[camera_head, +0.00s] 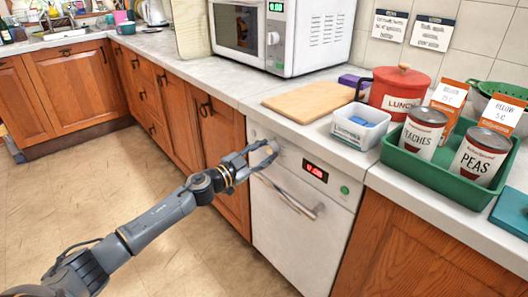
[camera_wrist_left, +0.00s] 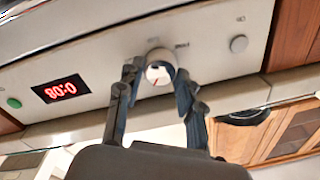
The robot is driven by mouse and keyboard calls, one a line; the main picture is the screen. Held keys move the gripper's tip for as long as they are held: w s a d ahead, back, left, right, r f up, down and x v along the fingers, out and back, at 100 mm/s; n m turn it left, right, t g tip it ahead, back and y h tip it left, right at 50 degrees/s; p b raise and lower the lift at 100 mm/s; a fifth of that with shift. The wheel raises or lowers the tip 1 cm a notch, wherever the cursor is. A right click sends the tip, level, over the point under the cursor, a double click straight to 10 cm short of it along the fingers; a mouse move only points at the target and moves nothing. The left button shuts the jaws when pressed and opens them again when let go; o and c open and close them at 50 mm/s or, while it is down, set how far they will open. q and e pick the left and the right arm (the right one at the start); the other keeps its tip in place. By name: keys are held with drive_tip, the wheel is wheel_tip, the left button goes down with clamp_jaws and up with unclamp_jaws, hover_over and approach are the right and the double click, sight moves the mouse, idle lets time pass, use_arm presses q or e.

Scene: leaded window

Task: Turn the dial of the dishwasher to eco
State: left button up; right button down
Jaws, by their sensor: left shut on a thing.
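The white dishwasher (camera_head: 300,232) stands under the counter, with a red-lit display (camera_head: 315,171), a green button (camera_head: 345,190) and a bar handle on its front. My left gripper (camera_head: 262,154) is at the upper left of its control panel, with its fingers around the dial (camera_head: 270,147). In the left wrist view the dial (camera_wrist_left: 160,70) is round and pale with a red pointer line, and sits between the two fingertips (camera_wrist_left: 158,75). Small labels beside the dial are too blurred to read. My right gripper is in neither view.
A grey round button (camera_wrist_left: 239,44) is on the panel on the dial's other side from the display. The counter above holds a cutting board (camera_head: 315,101), a white tub (camera_head: 360,128), a red pot (camera_head: 398,90) and a green tray (camera_head: 440,177) with cans. The floor (camera_head: 150,215) in front is clear.

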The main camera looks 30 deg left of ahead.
use_arm(q)
drive_tip(key=m, duration=0.3)
drive_tip(key=shift+m, duration=1)
drive_tip(key=shift+f+m+h, duration=0.1)
drive_tip(key=shift+m+h, duration=0.3)
drive_tip(key=shift+m, duration=0.6)
drive_tip(key=shift+m+b, duration=0.4)
drive_tip(key=shift+m, duration=1)
drive_tip(key=m+b, duration=0.1)
drive_tip(key=m, duration=0.2)
drive_tip(key=shift+f+m, duration=0.1)
drive_tip(key=shift+m, duration=0.3)
drive_tip(key=shift+m+h+b, duration=0.3)
drive_tip(key=shift+m, duration=0.7)
drive_tip(key=m+b, duration=0.2)
drive_tip(key=m, duration=0.8)
drive_tip(key=shift+a+g+b, duration=0.1)
drive_tip(key=shift+g+b, duration=0.3)
drive_tip(key=shift+m, duration=0.4)
drive_tip(key=shift+m+b, duration=0.35)
drive_tip(key=shift+m, duration=0.75)
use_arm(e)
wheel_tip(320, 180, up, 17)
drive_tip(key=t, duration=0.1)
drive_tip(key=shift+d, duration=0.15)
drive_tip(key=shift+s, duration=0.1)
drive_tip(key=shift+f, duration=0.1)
